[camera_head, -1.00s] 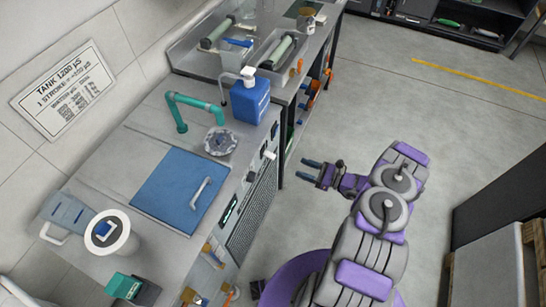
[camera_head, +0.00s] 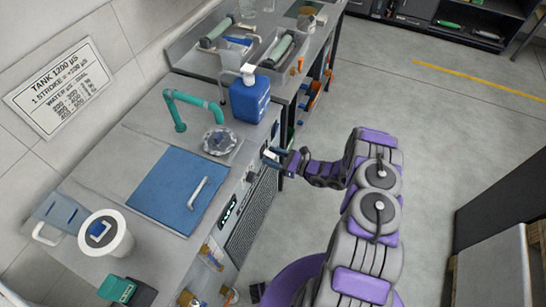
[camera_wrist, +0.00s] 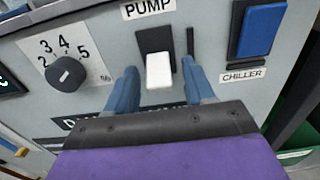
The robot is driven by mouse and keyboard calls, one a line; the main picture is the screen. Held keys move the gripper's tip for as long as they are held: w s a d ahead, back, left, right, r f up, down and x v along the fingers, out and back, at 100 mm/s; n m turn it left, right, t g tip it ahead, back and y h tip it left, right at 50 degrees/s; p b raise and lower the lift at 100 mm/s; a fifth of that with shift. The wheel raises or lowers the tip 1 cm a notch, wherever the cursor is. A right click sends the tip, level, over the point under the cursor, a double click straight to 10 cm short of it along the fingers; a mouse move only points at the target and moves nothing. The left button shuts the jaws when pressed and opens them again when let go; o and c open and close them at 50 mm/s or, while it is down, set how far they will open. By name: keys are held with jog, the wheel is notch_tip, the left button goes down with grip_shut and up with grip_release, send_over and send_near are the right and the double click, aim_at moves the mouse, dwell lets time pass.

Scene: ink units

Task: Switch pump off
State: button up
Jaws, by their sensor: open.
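The pump switch (camera_wrist: 159,72) is a white lever on a black plate, under a label reading PUMP on the grey front panel (camera_wrist: 205,25). The lever's white end sticks out low on the plate. My gripper (camera_wrist: 158,66) is open, with one blue finger on each side of the lever. I cannot tell whether either finger touches it. In the head view my gripper (camera_head: 276,154) is at the front face of the unit, and the white switch (camera_head: 270,154) shows small between its fingers.
A black dial (camera_wrist: 68,72) with numbers is left of the switch. A blue CHILLER switch (camera_wrist: 259,30) is to the right. Above the panel, the counter holds a blue-lidded tank (camera_head: 180,190), a teal pipe (camera_head: 190,100) and a blue bottle (camera_head: 249,100). The floor to the right is clear.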

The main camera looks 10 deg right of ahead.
grip_shut()
dwell(0.4)
jog(key=shift+w, duration=0.1)
jog(key=shift+f+t+y, duration=0.25)
jog(key=shift+t+y, duration=0.05)
jog(key=shift+y, duration=0.2)
